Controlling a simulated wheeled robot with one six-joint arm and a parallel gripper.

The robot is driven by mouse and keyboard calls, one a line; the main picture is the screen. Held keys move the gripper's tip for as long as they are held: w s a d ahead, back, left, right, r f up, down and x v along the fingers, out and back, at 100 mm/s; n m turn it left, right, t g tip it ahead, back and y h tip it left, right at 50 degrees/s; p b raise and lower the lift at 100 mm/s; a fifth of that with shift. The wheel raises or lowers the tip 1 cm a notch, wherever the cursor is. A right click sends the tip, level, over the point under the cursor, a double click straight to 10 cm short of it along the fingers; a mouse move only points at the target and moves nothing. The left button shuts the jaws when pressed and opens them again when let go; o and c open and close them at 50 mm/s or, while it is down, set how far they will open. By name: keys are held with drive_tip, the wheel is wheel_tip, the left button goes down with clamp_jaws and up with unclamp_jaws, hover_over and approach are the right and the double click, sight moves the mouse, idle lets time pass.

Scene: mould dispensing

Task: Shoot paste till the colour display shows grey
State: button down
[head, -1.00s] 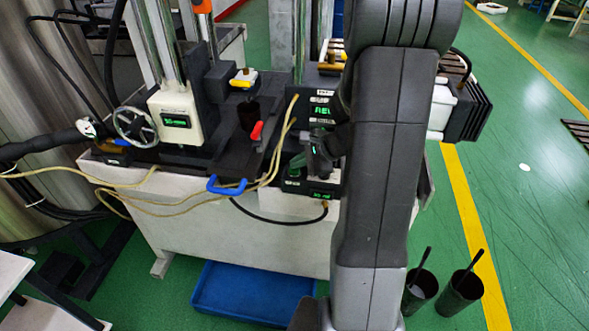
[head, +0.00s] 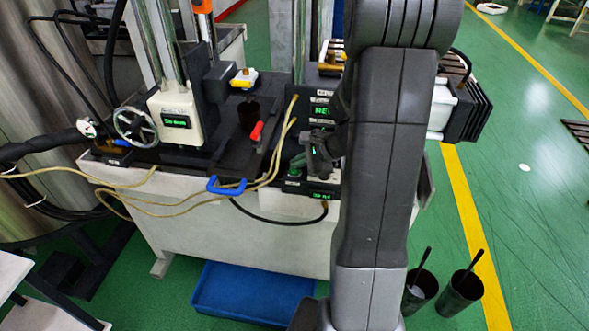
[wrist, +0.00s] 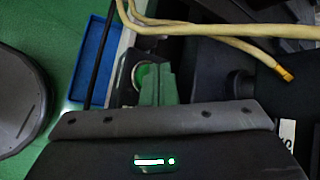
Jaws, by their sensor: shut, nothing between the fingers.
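A dark control box has an upper green-lit display (head: 322,110) whose letters seem to start with "RE"; the rest is blurred or cut off by my arm. A lower green-lit display (head: 320,195) on the same box is too small to read. My gripper (head: 300,164) is at the front of this box, between the two displays, partly hidden by my arm. In the wrist view the greenish fingers (wrist: 157,84) are together and empty, beside a pale round ring (wrist: 141,76) that they partly cover. I cannot tell whether they touch it. No paste is visible.
A white machine head with a green display (head: 176,121) and handwheel (head: 135,126) stands left. Yellowish hoses (head: 283,150) and a blue handle (head: 227,185) are left of my gripper. A blue tray (head: 245,292) is below; two dark cups (head: 462,293) stand on the floor at right.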

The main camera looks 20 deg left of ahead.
sight(299, 171)
drive_tip(key=shift+f, duration=0.15)
idle(0.3)
drive_tip(key=shift+f+b, duration=0.35)
drive_tip(key=shift+b, duration=0.15)
drive_tip(key=shift+r, duration=0.15)
drive_tip(key=shift+r+p, duration=0.25)
drive_tip(key=shift+p, duration=0.05)
wheel_tip(299, 171, up, 6)
drive_tip(key=p, duration=0.5)
drive_tip(key=shift+r, duration=0.1)
drive_tip(key=shift+d, duration=0.1)
idle(0.7)
